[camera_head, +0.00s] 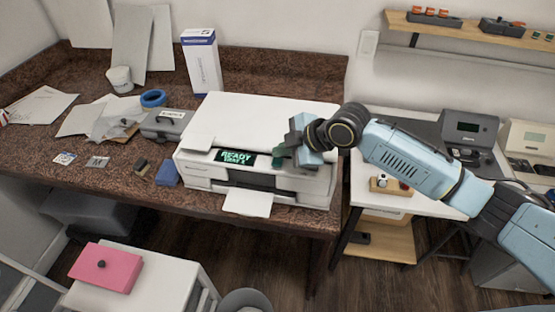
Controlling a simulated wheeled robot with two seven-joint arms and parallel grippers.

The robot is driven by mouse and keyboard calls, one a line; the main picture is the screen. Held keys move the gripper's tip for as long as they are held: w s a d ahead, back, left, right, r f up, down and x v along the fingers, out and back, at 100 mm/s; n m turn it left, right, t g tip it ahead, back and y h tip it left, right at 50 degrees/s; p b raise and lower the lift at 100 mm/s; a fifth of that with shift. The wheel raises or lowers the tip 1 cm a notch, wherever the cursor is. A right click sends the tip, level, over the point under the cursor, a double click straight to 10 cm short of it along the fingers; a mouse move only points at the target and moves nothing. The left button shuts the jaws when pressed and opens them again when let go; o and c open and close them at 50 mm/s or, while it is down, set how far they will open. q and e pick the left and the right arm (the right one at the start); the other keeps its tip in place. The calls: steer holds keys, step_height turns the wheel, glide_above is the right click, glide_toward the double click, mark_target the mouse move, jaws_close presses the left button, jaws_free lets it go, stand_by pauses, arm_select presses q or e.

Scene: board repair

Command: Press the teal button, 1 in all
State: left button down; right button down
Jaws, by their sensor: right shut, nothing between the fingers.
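A white printer (254,122) stands on the brown speckled table, with a dark display showing green text (236,157) on its front. A small teal button (277,162) shows just right of the display, partly hidden by my right gripper. My right gripper (291,157) is shut and empty. It is over the right part of the printer's front panel, right by the button. I cannot tell whether its tips touch the button. My left gripper is out of view.
A sheet of paper (248,203) sticks out of the printer's front. A blue block (168,173), a grey box (166,125) and a tall white box (202,62) are to its left and behind. A white side table with devices stands to the right.

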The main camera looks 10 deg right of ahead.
steer(key=shift+f, duration=0.15)
steer(key=shift+f, duration=0.3)
